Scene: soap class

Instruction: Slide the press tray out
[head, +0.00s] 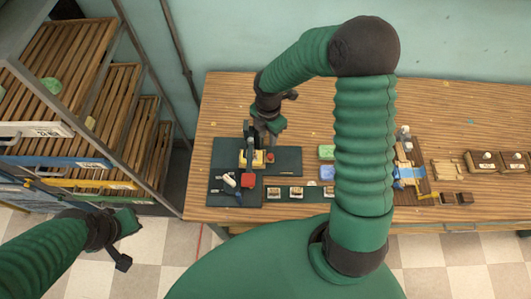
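The press (251,143) is a small dark upright frame on a dark green mat (287,160) on the wooden table. A yellow piece (259,158), which looks like the press tray, sits low at the press. A red block (248,181) lies just in front of it. My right gripper (266,133) points down at the top of the press, close to it. Its fingertips are too small and too covered to tell open from shut, or whether they touch the press. My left gripper (132,226) hangs off the table at the lower left, away from the press.
A white-and-dark tool (229,180) lies left of the red block. Small stamps (296,192) stand in a row on a dark strip. A slatted rack (85,130) stands left of the table.

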